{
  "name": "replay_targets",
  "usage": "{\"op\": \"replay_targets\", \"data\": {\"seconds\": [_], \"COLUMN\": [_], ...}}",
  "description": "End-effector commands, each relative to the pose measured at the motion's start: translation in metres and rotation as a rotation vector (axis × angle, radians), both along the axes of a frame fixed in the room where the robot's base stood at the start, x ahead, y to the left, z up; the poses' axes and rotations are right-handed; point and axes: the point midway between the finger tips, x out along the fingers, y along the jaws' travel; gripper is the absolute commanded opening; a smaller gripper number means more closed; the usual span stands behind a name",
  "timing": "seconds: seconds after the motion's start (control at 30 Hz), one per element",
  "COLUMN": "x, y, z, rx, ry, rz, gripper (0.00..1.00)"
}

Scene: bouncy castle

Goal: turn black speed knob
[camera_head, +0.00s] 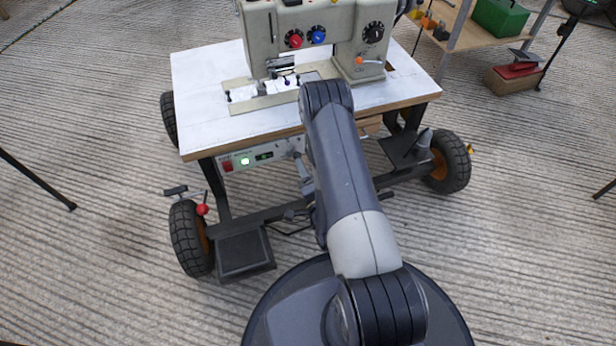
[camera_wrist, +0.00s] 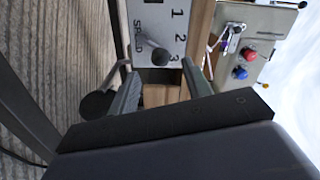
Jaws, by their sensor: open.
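The speed panel (camera_wrist: 147,14) is a pale plate marked SPEED with the numbers 1, 2 and 3, turned sideways in the wrist view. A dark speed knob (camera_wrist: 157,52) with a pointer-like shape sticks out from it. My gripper (camera_wrist: 161,69) is open in the wrist view, one finger on each side of the knob's line. The fingertips are close to the panel; I cannot tell whether they touch the knob. In the head view my arm hides the gripper and the speed knob.
A black ball-ended lever (camera_wrist: 97,104) stands beside the left finger. The sewing machine (camera_head: 262,35) with red, blue and black dials sits on a white wheeled table (camera_head: 205,90). A lit control box (camera_head: 262,155) hangs under its front edge. A shelf stands back right.

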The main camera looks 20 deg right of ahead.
Motion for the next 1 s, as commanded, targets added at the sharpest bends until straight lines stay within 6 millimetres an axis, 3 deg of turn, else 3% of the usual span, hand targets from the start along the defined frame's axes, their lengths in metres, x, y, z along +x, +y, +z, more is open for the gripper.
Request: {"op": "replay_targets", "data": {"seconds": [0.1, 0.3, 1.0], "x": [-0.021, -0.038, -0.034], "y": [0.000, 0.000, 0.000], "z": [0.001, 0.000, 0.000], "rx": [0.002, 0.000, 0.000], "ry": [0.004, 0.001, -0.004], "rz": [0.000, 0.000, 0.001], "gripper": [0.47, 0.47, 0.47]}}
